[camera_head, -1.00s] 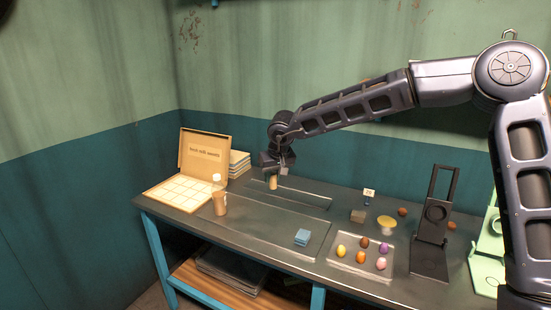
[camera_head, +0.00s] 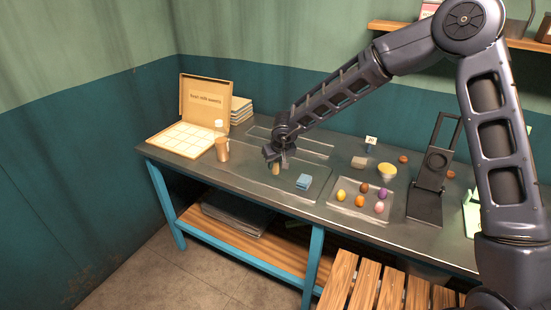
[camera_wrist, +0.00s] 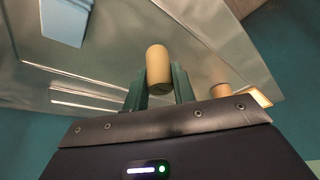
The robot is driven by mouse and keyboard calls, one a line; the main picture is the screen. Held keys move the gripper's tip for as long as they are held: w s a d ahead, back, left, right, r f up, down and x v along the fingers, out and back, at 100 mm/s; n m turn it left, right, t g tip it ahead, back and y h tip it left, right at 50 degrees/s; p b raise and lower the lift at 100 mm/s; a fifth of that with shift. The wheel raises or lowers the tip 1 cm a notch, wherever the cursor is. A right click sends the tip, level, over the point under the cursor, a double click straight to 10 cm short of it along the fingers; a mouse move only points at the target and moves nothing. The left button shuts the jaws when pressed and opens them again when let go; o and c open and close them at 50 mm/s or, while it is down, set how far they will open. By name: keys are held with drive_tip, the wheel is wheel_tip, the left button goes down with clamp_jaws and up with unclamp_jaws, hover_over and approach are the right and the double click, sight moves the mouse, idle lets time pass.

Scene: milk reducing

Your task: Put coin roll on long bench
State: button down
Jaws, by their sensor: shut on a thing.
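The coin roll (camera_wrist: 157,64) is a small tan cylinder. My gripper (camera_wrist: 158,88) is shut on it, with a finger on each side in the wrist view. In the head view my gripper (camera_head: 276,160) hangs over the front middle of the metal table, and the coin roll (camera_head: 276,169) shows below the fingers. I cannot tell whether the roll touches the table top. A long bench (camera_head: 366,290) with wooden slats stands in front of the table at the lower right, partly cut off by the frame and hidden by my arm.
A black stand (camera_head: 428,190) is at the right. The floor (camera_head: 170,265) at the lower left is clear.

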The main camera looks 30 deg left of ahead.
sight(276, 173)
drive_tip(key=shift+f, duration=2.25)
drive_tip(key=shift+f, duration=0.4)
drive_tip(key=c, duration=1.1)
unclamp_jaws()
drive_tip(key=v, duration=1)
drive_tip(key=shift+s+r, duration=0.1)
drive_tip(key=shift+r, duration=0.3)
